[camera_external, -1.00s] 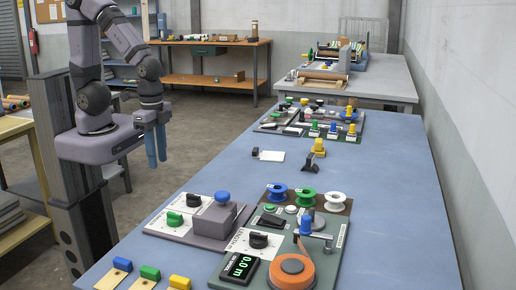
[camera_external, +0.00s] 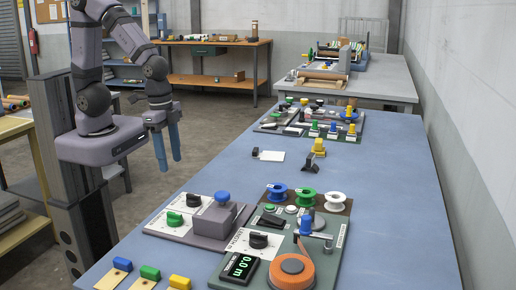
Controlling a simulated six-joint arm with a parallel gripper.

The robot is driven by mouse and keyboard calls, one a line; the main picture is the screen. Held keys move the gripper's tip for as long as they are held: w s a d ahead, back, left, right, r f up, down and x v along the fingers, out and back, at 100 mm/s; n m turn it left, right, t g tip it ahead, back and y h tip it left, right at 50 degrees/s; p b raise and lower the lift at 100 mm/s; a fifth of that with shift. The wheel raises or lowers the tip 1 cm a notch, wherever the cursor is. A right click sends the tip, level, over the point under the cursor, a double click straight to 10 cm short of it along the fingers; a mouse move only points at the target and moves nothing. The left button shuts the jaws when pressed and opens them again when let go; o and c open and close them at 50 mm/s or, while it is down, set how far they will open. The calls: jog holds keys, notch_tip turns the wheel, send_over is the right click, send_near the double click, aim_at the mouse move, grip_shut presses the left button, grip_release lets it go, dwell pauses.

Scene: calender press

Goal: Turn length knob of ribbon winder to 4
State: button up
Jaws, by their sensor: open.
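The ribbon winder (camera_external: 337,254) is a grey-green board at the front right of the blue table. I take this knob as the length knob. Blue, green and white spools stand at its back edge. My gripper (camera_external: 168,160), with blue fingers pointing down, is open and empty beyond the table's left edge, well away from the winder.
Colored blocks lie at the front edge. The table's right side is clear.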

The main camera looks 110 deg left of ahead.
jog(key=w+d+t, duration=0.1)
jog(key=w, duration=0.4)
jog(key=w+d+t+b, duration=0.1)
jog(key=w, duration=0.4)
jog(key=w+d+t+b, duration=0.1)
jog(key=w, duration=0.4)
jog(key=shift+w+r, duration=0.15)
jog(key=w+d+r+t, duration=0.1)
jog(key=w+d, duration=0.3)
jog(key=w, duration=0.4)
jog(key=p, duration=0.5)
send_near(258, 234)
jog(key=shift+w+a+f, duration=0.1)
jog(key=shift+w+f, duration=0.2)
jog(key=shift+f, duration=0.1)
jog(key=shift+p+x, duration=1.2)
jog(key=shift+x, duration=2.4)
jog(key=shift+s, duration=0.1)
jog(key=c, duration=1)
